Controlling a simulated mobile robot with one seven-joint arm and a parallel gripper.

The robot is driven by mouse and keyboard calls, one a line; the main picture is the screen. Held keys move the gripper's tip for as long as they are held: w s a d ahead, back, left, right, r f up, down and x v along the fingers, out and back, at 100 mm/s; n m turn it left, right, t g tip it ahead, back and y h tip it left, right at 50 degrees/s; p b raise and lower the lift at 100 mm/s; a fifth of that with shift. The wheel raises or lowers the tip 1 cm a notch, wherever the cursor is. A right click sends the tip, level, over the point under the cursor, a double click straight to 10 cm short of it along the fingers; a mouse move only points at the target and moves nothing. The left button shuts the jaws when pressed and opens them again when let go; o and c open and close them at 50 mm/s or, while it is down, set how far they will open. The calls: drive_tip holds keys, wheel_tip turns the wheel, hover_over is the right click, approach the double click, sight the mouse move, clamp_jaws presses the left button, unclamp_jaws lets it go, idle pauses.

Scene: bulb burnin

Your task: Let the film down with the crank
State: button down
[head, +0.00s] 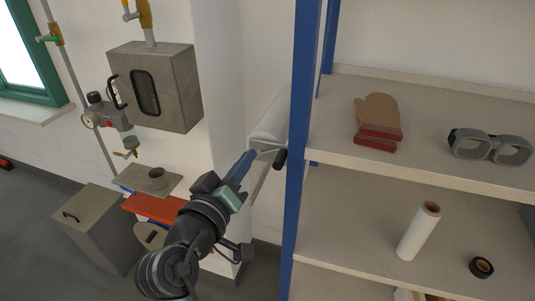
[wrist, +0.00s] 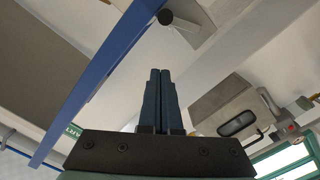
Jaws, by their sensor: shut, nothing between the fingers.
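A white film roll (head: 270,122) is mounted on the wall, partly hidden behind the blue post. A crank with a black handle (head: 280,159) shows at its lower end, beside the post. In the wrist view the black handle (wrist: 166,17) is near the top, beyond my fingertips. My gripper (head: 246,158) is shut and empty, pointing up toward the roll's lower left end. In the wrist view my gripper (wrist: 160,72) has its two dark fingers together, with a visible gap to the handle. How far any film hangs down I cannot tell.
The blue shelf post (head: 301,130) stands just right of the crank. Its shelves hold brown mitts (head: 378,116), goggles (head: 490,147), a white roll (head: 418,232) and black tape (head: 481,267).

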drive_tip(key=w+d+f+p, duration=0.2)
drive_tip(key=w+d+f, duration=0.1)
drive_tip(key=d, duration=0.1)
drive_tip(key=shift+w+f, duration=0.2)
drive_tip(key=shift+w, duration=0.05)
idle(0.4)
drive_tip(key=shift+d+f+m+b, duration=0.2)
drive_tip(key=shift+m+b, duration=0.2)
drive_tip(key=shift+b, duration=0.2)
drive_tip(key=shift+s+f+m+b, duration=0.1)
drive_tip(key=shift+m+b, duration=0.2)
drive_tip(key=shift+b, duration=0.15)
drive_tip(key=shift+d, duration=0.1)
